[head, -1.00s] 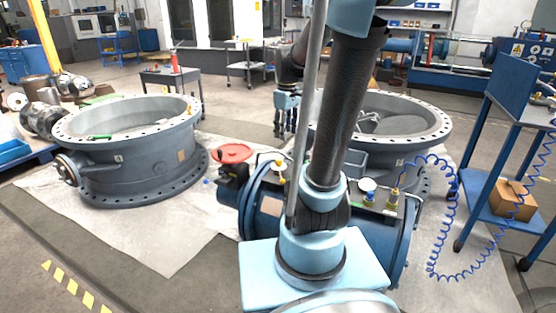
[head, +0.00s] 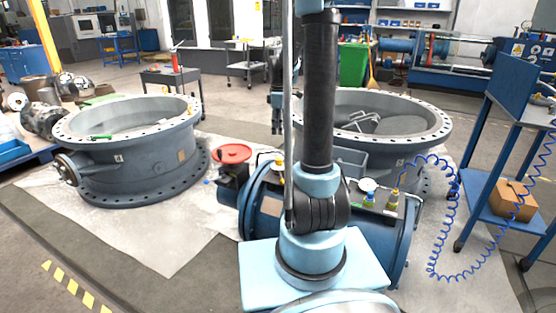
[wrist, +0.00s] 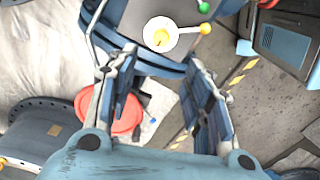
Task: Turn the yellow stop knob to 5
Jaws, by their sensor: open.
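The yellow stop knob (wrist: 161,37) sits in the middle of a white round dial at the top of the wrist view. The dial's numbers are too small to read. In the head view, a small yellow piece (head: 279,164) beside the red handwheel on the blue valve body seems to be the same knob. My gripper (wrist: 160,68) is open, with its fingers spread to either side below the dial. Nothing is between the fingers. In the head view my gripper (head: 277,128) hangs pointing down, left of my arm, apart from the knob.
A red handwheel (head: 233,153) is left of the knob. Small balls, one green (wrist: 203,6) and one yellow (wrist: 205,28), are right of the dial. Gauges (head: 368,186) stand on the blue valve body (head: 268,208). A large grey ring (head: 130,165) stands left.

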